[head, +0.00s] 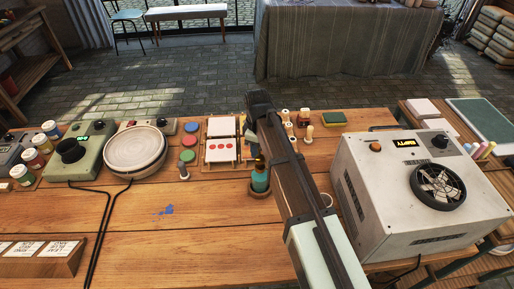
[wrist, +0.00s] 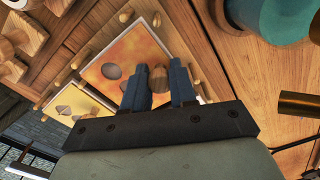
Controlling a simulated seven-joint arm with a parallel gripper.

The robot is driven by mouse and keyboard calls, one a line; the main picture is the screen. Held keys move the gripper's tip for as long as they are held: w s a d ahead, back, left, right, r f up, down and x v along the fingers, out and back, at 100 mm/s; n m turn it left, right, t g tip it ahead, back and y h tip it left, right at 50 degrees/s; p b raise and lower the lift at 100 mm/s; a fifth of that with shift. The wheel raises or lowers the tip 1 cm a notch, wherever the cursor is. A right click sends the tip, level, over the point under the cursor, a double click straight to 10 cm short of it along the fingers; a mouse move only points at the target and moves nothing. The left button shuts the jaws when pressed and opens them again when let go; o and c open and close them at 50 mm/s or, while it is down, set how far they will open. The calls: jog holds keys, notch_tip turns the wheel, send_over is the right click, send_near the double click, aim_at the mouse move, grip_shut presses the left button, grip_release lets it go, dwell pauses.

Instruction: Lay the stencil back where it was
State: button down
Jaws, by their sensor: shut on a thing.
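In the wrist view an orange-yellow plate with round holes, which looks like the stencil (wrist: 105,48), lies within a wooden frame with pegs. My arm hides the fingers there.
A teal jar (head: 260,182) stands close to my arm, in front of the rack. Coloured pads (head: 188,156) and a round turntable (head: 135,148) are left of the rack. A large grey box with a fan (head: 410,190) stands on the right. The front middle of the table is mostly clear.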

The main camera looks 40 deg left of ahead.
jog(key=shift+f, duration=0.1)
jog(key=c, duration=0.9)
grip_release()
notch_tip(320, 180, up, 12)
jog(key=shift+r, duration=0.2)
